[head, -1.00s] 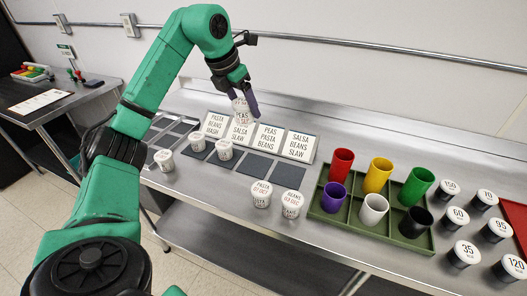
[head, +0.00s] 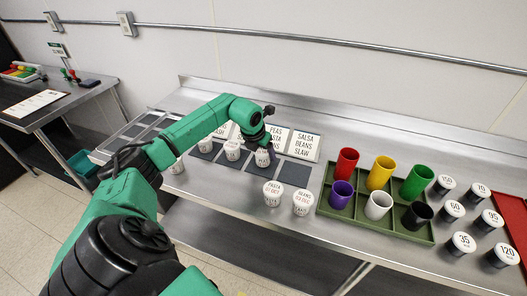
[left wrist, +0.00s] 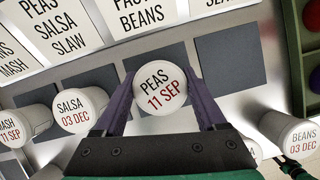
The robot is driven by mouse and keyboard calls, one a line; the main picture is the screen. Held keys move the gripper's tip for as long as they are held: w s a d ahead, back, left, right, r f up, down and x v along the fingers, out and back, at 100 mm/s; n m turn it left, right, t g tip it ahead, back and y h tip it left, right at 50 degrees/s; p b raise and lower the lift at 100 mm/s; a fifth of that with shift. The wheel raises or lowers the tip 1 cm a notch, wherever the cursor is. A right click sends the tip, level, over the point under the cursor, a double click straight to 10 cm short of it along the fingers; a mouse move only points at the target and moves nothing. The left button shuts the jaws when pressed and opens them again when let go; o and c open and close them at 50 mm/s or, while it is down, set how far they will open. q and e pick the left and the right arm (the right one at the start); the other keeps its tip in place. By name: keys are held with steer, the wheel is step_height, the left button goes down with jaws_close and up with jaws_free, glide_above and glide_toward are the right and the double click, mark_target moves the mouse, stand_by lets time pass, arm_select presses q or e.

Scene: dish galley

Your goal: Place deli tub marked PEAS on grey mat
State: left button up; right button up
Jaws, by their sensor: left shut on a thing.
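The white deli tub marked PEAS, 11 SEP (left wrist: 162,88) is held upright between the fingers of my left gripper (left wrist: 163,108). In the head view the tub (head: 262,158) is low at a dark grey mat (head: 257,170), below a card listing PEAS, PASTA, BEANS (head: 275,136). In the left wrist view that mat (left wrist: 181,54) shows behind the tub. I cannot tell whether the tub touches it. My left gripper also shows in the head view (head: 262,147), partly hiding the tub. My right gripper is not in view.
A bare mat (head: 294,174) lies to the right. Tubs marked PASTA (head: 272,193) and BEANS (head: 303,203) stand in front. Another tub (head: 232,150) stands close on the left. A green tray (head: 347,214) with coloured cups is further right.

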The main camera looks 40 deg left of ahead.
arm_select(q)
steer(key=shift+f, duration=0.6)
steer(key=o, duration=1.2)
steer(key=shift+o, duration=1)
steer(key=shift+r, duration=0.3)
steer(key=b+v, duration=0.3)
steer(key=v, duration=0.8)
steer(key=shift+s+r, duration=0.2)
steer(key=shift+r, duration=0.15)
